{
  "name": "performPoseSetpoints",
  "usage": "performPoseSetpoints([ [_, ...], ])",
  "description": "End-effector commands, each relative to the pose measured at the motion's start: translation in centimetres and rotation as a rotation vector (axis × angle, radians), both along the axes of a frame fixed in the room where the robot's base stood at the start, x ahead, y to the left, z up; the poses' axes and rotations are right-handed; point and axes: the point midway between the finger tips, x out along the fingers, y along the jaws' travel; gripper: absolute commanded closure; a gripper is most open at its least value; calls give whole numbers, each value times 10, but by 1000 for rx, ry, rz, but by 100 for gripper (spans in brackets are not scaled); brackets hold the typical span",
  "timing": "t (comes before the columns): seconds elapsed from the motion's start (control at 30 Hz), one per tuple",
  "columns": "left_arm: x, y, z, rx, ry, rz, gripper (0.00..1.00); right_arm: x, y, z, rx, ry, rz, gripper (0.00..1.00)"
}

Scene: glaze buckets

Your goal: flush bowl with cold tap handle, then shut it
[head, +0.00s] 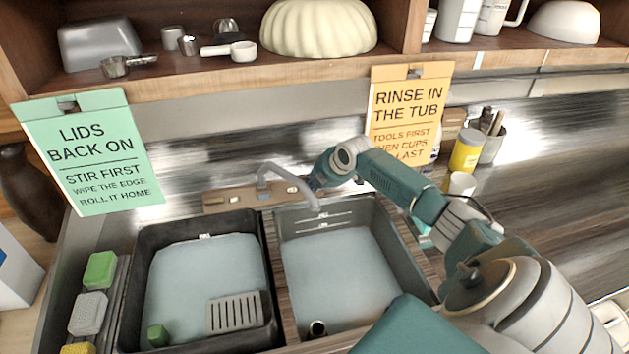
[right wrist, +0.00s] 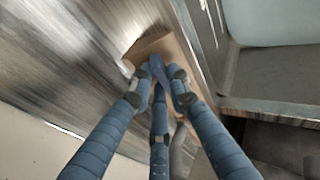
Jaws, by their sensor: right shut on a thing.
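The tap's grey spout (head: 290,180) rises from a brown base plate (head: 228,198) behind the two basins and reaches over the right basin (head: 410,255). My right gripper (head: 314,182) is at the right end of that plate. In the right wrist view its blue fingers (right wrist: 160,75) are shut on a blue tap handle (right wrist: 158,66), above the brown plate (right wrist: 170,45). In the head view the gripper and arm hide most of the handle. The right basin has a pale blue-grey inside and a round drain fitting (head: 317,328). I cannot make out a water stream. My left gripper is not in view.
Two signs hang from the shelf above. A yellow jar (head: 466,153) and cups stand at the right.

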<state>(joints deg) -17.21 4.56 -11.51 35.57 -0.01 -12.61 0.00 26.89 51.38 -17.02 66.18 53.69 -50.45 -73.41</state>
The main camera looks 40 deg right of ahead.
Motion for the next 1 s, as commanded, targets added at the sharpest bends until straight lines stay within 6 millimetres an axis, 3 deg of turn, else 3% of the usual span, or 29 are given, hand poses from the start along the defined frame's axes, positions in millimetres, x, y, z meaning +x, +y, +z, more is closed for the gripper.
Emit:
performPoseSetpoints([
  [0.23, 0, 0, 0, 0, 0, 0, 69, 0, 0, 0, 3, -2, -3, 100],
  [0.27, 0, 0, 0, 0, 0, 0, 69, 0, 0, 0, 3, -2, -3, 81],
  [0.37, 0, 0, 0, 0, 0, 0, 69, 0, 0, 0, 3, -1, -2, 64],
  [0.77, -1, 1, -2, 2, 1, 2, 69, 1, 0, 0, -17, 9, 28, 64],
  [1.0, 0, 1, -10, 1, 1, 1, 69, 4, 0, 2, -151, 80, 231, 64],
])
